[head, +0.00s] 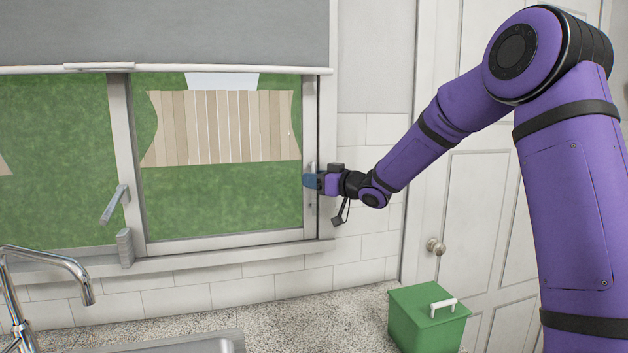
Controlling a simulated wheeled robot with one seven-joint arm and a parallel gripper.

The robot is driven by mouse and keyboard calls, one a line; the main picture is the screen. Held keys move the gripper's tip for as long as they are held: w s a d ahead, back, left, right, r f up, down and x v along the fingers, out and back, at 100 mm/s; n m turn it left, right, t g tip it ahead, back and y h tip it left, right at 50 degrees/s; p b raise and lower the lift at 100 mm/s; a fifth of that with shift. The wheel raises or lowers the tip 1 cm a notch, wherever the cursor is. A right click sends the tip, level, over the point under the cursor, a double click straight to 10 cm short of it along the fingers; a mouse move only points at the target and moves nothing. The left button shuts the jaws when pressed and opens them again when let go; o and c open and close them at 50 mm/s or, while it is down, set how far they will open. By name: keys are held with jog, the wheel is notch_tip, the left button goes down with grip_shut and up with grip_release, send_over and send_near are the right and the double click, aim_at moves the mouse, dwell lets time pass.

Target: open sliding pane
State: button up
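The window's right pane (219,205) has a light frame and shows green and a slatted beige panel through the glass. A slim upright handle (311,203) is on its right stile. My gripper (308,181), with blue fingers, is at this handle, reaching in from the right. The fingers overlap the handle's middle, so I cannot tell whether they touch or close on it. The pane's right edge is at the right side of the window frame, and no gap shows there.
A grey blind (165,32) hangs over the window's top. A lever handle (115,204) sticks out by the middle post. Below are the sill (200,259), a chrome tap (45,262) and a sink. A green lidded box (428,318) stands right, before a white door (480,215).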

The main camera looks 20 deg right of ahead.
jog(key=shift+w+a, duration=0.15)
grip_shut()
jog(key=shift+a, duration=0.1)
jog(key=a, duration=2.5)
